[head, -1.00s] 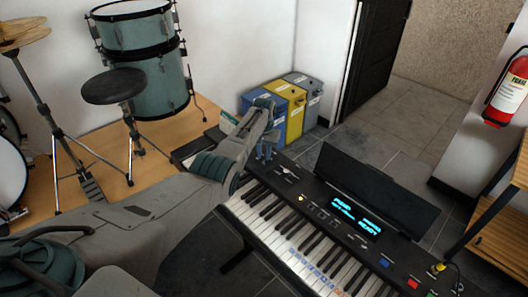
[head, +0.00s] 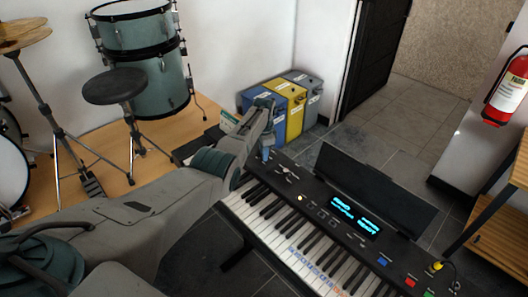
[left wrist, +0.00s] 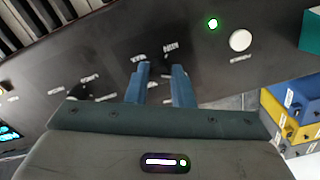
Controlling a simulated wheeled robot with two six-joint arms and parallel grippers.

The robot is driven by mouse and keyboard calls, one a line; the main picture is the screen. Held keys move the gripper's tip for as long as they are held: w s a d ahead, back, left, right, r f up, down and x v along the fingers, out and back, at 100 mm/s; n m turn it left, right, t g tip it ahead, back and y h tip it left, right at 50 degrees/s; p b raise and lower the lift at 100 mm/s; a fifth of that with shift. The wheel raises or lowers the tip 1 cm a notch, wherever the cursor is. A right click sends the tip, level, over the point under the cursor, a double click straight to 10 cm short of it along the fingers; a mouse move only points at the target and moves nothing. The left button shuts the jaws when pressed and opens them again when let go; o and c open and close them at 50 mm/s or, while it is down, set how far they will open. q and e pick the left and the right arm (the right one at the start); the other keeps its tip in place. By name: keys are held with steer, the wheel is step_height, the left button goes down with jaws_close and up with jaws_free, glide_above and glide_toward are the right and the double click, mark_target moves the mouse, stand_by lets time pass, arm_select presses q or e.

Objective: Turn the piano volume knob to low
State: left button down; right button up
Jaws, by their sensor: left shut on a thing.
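The piano (head: 330,185) is a black keyboard with a lit blue display (head: 355,217). My left gripper (head: 265,155) is down at the far left end of its control panel, and its blue fingers show nearly edge-on. In the left wrist view the fingertips of the left gripper (left wrist: 161,72) point at the dark panel (left wrist: 100,55), just below small white labels. The fingers are a short way apart and shut on the small volume knob, which is dark and mostly hidden between them. Its pointer cannot be read. My right gripper is not in view.
A round white button (left wrist: 240,40) and a green light (left wrist: 213,23) lie right of the fingers in the wrist view. Blue, yellow and grey bins (head: 290,105) stand behind the piano. A drum kit (head: 150,75) and stool (head: 114,86) stand at left.

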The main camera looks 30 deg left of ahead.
arm_select(q)
steer(key=shift+m, duration=1.9)
steer(key=c, duration=1.3)
jaws_free()
steer(key=shift+o, duration=0.2)
steer(key=shift+r, duration=0.1)
step_height(320, 180, up, 11)
steer(key=b, duration=0.1)
steer(key=shift+f, duration=0.2)
